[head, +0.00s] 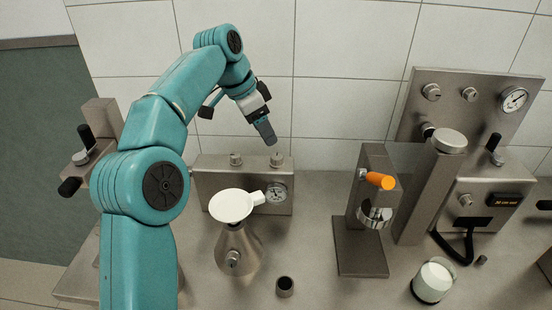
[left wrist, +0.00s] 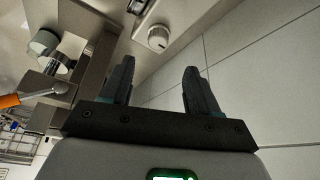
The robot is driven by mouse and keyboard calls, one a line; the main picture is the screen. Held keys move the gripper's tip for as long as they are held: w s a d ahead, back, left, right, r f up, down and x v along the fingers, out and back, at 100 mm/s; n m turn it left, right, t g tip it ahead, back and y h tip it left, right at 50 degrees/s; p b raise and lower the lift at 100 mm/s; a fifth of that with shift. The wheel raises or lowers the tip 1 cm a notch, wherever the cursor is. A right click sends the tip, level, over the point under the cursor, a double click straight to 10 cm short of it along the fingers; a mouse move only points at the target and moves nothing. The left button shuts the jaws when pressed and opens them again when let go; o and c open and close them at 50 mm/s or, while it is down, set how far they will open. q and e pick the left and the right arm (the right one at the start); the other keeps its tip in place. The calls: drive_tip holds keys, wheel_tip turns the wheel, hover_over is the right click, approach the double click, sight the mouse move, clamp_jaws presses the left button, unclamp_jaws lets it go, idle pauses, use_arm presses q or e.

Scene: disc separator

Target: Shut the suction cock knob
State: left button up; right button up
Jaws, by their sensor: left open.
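A low metal panel (head: 205,190) stands by the tiled wall, with two small grey knobs on its top, a left knob (head: 236,159) and a right knob (head: 277,158), and a round gauge (head: 277,193) on its front. Another knob (head: 232,258) sits on the front of the metal flask (head: 240,240). I cannot tell which is the suction cock knob. My left gripper (head: 266,133) is above the right knob, apart from it. In the left wrist view the gripper (left wrist: 160,82) is open and empty, with a pale round knob (left wrist: 158,37) beyond the fingertips. My right gripper is not in view.
A white funnel dish (head: 232,205) tops the flask, in front of the panel. A stand with an orange handle (head: 381,181) is to the right. A glass of white liquid (head: 433,281) and a small dark cup (head: 285,286) stand nearer. The tiled wall (head: 335,110) is close behind.

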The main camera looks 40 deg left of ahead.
sight(278, 156)
use_arm(q)
drive_tip(key=x, duration=0.1)
drive_tip(key=b+x, duration=0.1)
drive_tip(key=x, duration=0.1)
drive_tip(key=s+x, duration=0.1)
drive_tip(key=x, duration=0.1)
drive_tip(key=shift+w+d+f, duration=0.1)
drive_tip(key=shift+d+f, duration=0.1)
drive_tip(key=shift+d, duration=0.1)
drive_tip(key=shift+w+d+f+b, duration=0.1)
drive_tip(key=shift+w+f+b, duration=0.1)
drive_tip(key=shift+w+f, duration=0.25)
drive_tip(key=shift+w+f+b, duration=0.15)
drive_tip(key=shift+w+f, duration=0.1)
drive_tip(key=shift+f, duration=0.45)
drive_tip(key=shift+w+d+f, duration=0.1)
drive_tip(key=shift+w+f, duration=0.15)
drive_tip(key=shift+s+r, duration=0.15)
drive_tip(key=shift+s, duration=0.2)
drive_tip(key=shift+w, duration=0.15)
drive_tip(key=shift+c, duration=0.9)
drive_tip(key=shift+w, duration=0.15)
drive_tip(key=c, duration=0.9)
